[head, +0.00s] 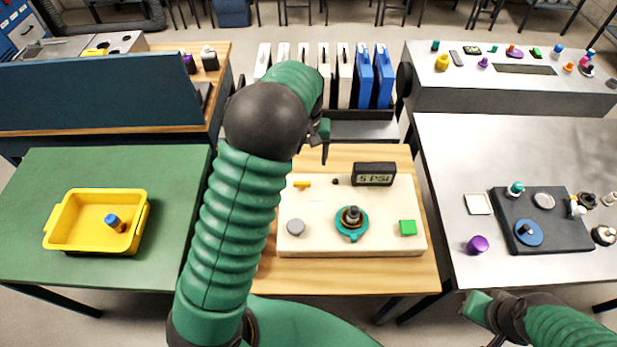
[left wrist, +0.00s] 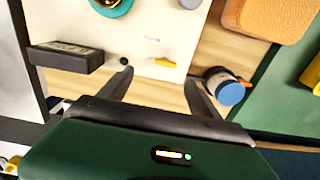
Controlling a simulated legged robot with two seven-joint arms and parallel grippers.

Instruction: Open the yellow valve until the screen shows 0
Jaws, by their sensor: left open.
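The yellow valve (head: 302,184) is a small yellow bar on the cream board (head: 320,247); it also shows in the left wrist view (left wrist: 166,62). The screen (head: 374,174) is a dark box on the board and reads 5 PSI. My left gripper (head: 325,152) is open and empty above the back of the board. In the left wrist view its fingers (left wrist: 158,76) are spread, with the valve beyond the tips and apart from them. My right gripper (head: 489,338) is at the bottom edge, partly cut off, far from the board.
The board also bears a teal round fitting (head: 352,236), a grey disc (head: 296,227) and a green block (head: 408,228). A blue-capped cylinder (left wrist: 225,88) stands beside the board. A yellow tray (head: 62,240) is on the green table at left. Upright cases stand behind.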

